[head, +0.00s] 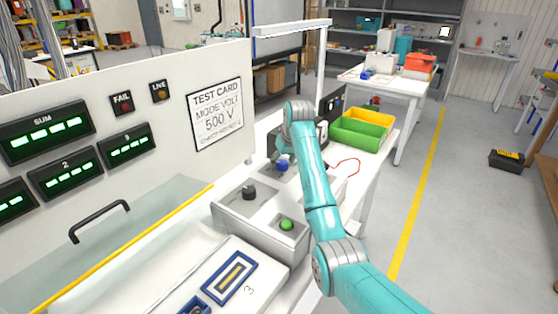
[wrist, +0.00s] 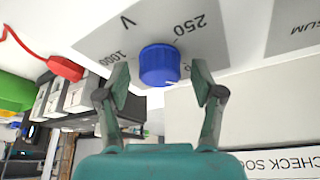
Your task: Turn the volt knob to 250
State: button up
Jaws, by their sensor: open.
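The blue volt knob (wrist: 159,64) sits on a grey plate (wrist: 105,42) marked "V", "250" and "1000" in the wrist view. Another number is partly hidden behind the right finger. The knob's pointing direction is not clear. My gripper (wrist: 161,80) is open, with one finger on each side of the knob and a gap to each. The blue knob also shows in the head view (head: 282,166), beside my arm. The test card (head: 218,114) on the panel reads "MODE VOLT 500 V".
A black knob (head: 249,193) and a green button (head: 286,225) stand on the grey console nearer the camera. A red lead (wrist: 65,68) lies at the left in the wrist view. Green (head: 358,133) and yellow (head: 370,117) bins stand beyond my arm.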

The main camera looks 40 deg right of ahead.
jog(key=shift+f, duration=0.1)
jog(key=c, duration=1.1)
jog(key=shift+c, duration=0.2)
jog(key=shift+n, duration=0.3)
jog(key=n+y, duration=0.1)
jog(key=n, duration=0.1)
jog(key=shift+d+n, duration=0.15)
jog(key=shift+n, duration=0.25)
jog(key=n+y, duration=0.2)
jog(key=n, duration=0.2)
jog(key=shift+g, duration=0.3)
jog(key=n+g+y, duration=0.1)
jog(key=n, duration=0.4)
jog(key=shift+w, duration=0.15)
jog(key=shift+d+n+g+y, duration=0.1)
jog(key=shift+n+g+y, duration=0.5)
jog(key=shift+n, duration=1.2)
